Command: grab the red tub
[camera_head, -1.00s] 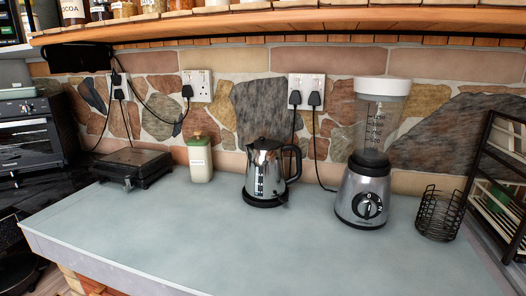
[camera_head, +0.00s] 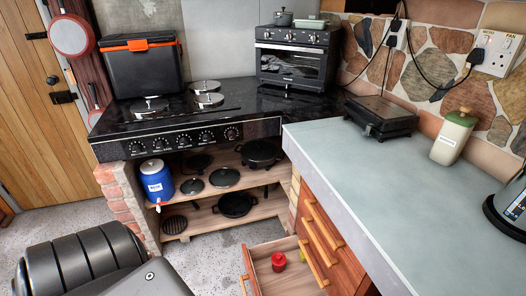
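A small red tub (camera_head: 278,262) sits inside an open wooden drawer (camera_head: 284,281) low under the counter, at the bottom middle of the head view. It stands upright near the back half of the drawer, with a small reddish item beside it that is too small to make out. A dark grey rounded part of my own arm fills the bottom left corner. Neither gripper shows in the head view.
The grey countertop (camera_head: 390,175) overhangs the drawers on the right. A brick-sided stove unit (camera_head: 120,205) with shelves of dark pans (camera_head: 236,204) and a blue drinks cooler (camera_head: 157,180) stands left of the drawer. Bare floor (camera_head: 225,250) lies in front.

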